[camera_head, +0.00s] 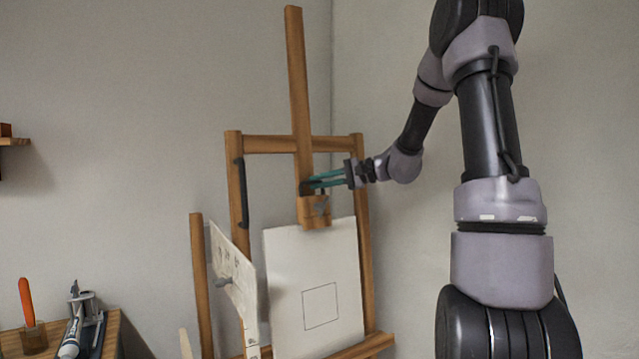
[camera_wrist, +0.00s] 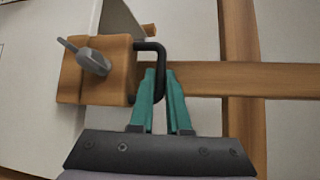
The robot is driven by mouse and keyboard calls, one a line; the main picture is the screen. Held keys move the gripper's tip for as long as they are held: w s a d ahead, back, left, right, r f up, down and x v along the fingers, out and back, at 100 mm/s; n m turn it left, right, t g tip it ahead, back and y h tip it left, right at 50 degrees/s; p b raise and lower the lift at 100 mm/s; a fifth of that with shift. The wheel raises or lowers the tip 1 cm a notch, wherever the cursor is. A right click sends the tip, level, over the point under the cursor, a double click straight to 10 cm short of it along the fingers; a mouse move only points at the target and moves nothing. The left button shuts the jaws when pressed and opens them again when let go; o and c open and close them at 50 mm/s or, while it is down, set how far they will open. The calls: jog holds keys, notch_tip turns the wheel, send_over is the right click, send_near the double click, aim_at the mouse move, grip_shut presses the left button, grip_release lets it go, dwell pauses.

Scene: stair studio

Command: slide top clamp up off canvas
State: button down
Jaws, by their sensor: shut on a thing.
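The top clamp (camera_head: 313,211) is a wooden block on the easel's central mast (camera_head: 297,80). In the head view it sits at the top edge of the white canvas (camera_head: 310,285), which has a square outline drawn on it. In the wrist view the clamp block (camera_wrist: 95,72) carries a grey wing knob (camera_wrist: 88,58) and a black handle (camera_wrist: 152,46). My gripper (camera_head: 308,185) reaches in from the right. In the wrist view its teal fingers (camera_wrist: 160,75) are shut on the black handle, close beside the block. The exact contact is partly hidden by the fingers.
The easel frame (camera_head: 232,190) stands around the mast, with a crossbar (camera_head: 270,145) above the clamp. A sheet with markings (camera_head: 233,270) stands left of the canvas. A side table (camera_head: 100,330) with tools is at lower left. The mast above the crossbar is clear.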

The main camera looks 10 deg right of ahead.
dwell(0.3)
jog(key=r, duration=0.3)
jog(key=w+r, duration=0.1)
jog(key=r, duration=0.7)
jog(key=shift+w+a, duration=0.2)
jog(key=shift+w, duration=0.05)
jog(key=c, duration=1.2)
grip_release()
jog(key=shift+o, duration=0.2)
jog(key=v, duration=1)
jog(key=shift+s+d, duration=0.25)
jog(key=shift+d, duration=0.1)
